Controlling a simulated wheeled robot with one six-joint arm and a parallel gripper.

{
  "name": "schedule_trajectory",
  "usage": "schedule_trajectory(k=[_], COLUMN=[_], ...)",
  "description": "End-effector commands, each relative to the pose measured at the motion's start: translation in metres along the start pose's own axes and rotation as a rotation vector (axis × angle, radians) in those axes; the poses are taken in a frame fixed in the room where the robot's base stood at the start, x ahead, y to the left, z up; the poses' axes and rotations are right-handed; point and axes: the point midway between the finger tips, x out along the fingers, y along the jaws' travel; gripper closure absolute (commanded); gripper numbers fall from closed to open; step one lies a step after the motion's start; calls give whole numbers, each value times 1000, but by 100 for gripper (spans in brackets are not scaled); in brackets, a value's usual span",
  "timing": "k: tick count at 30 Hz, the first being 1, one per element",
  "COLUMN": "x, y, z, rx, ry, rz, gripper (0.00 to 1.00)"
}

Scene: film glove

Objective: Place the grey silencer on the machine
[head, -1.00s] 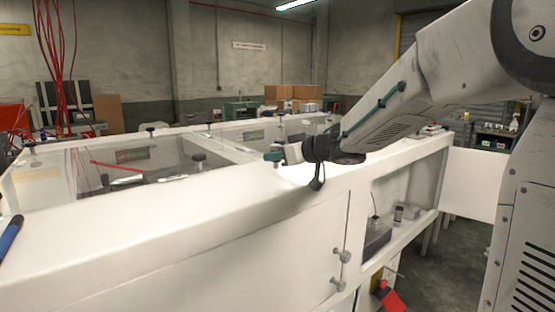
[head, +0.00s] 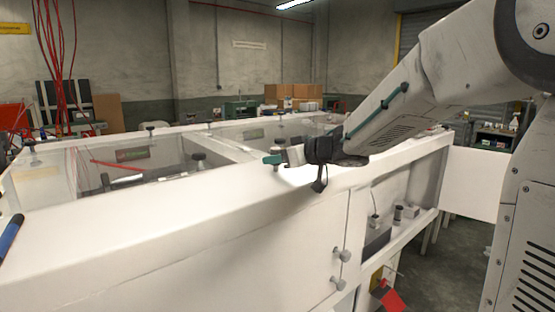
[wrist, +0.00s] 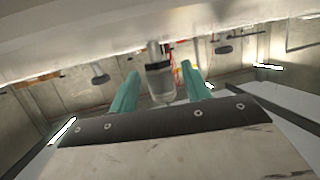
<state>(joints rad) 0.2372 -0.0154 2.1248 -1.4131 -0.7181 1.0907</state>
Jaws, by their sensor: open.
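The grey silencer (wrist: 158,85) shows in the wrist view as a short cylinder with a thinner metal stem. The stem points towards the white edge of the machine, and the wrist picture appears upside down. My gripper (wrist: 160,73) is open, with one teal finger on each side of the silencer and gaps visible. In the head view my gripper (head: 272,160) is at the front top edge of the white machine (head: 170,220). The silencer is hard to make out there. I cannot tell whether its stem is seated in the machine.
Clear covers with black knobs (head: 198,158) are on the machine top behind my gripper. A shelf opening (head: 400,190) below right holds a few small items. A pale panel (head: 475,182) sticks out on the right. The front part of the white top is clear.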

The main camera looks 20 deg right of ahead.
Motion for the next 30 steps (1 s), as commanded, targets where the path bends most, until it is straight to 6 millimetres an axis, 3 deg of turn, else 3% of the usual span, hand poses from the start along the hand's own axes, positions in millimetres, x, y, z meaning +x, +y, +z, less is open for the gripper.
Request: schedule_trajectory(k=[9,15,25,30], x=[-68,-100,-113,-120], y=[1,1,1,14], z=[0,0,-1,-17], rx=[1,1,-3,-39], ry=[2,1,4,43], rz=[6,5,15,215], gripper=[52,52,52,52])
